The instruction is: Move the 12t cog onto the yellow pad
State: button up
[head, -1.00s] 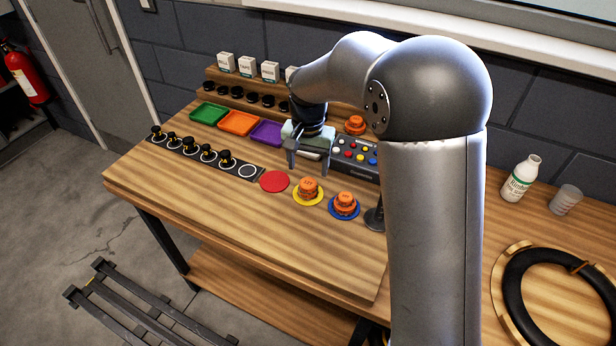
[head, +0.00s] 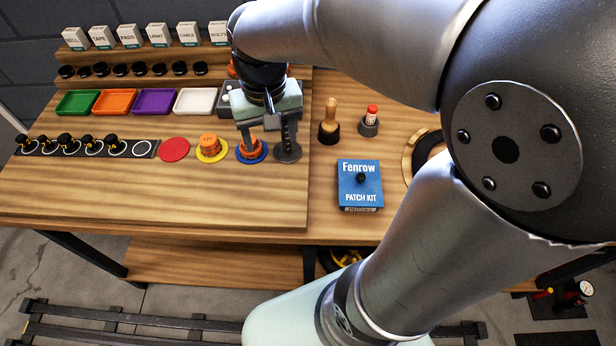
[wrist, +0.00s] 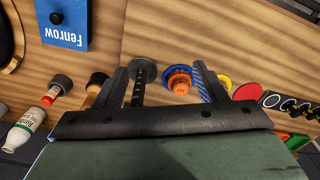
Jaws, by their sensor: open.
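The yellow pad (head: 201,160) lies on the bench with a stack of orange cogs (head: 209,143) on it. To its right, the blue pad (head: 263,156) carries another orange stack (head: 250,149), partly hidden by a finger. The cog markings are too small to read, so I cannot tell which is the 12t cog. My gripper (head: 266,146) is open and empty, above the area of the blue pad and a dark post on a round base (head: 288,153). In the wrist view the blue-pad stack (wrist: 178,79) and the post (wrist: 143,74) show between the fingers.
A red pad (head: 174,149) and a strip of black knobs (head: 92,147) lie left. Coloured trays (head: 153,102) and shelves with boxes (head: 129,34) stand behind. A patch kit (head: 360,184) and wooden-handled tool (head: 329,123) are right. The bench front is clear.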

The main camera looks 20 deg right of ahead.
jog(key=s+d+f+n, duration=0.1)
jog(key=s+d+f, duration=0.2)
jog(key=s, duration=0.7)
jog(key=shift+s+d+f, duration=0.2)
jog(key=shift+s+f, duration=0.15)
jog(key=shift+f, duration=0.15)
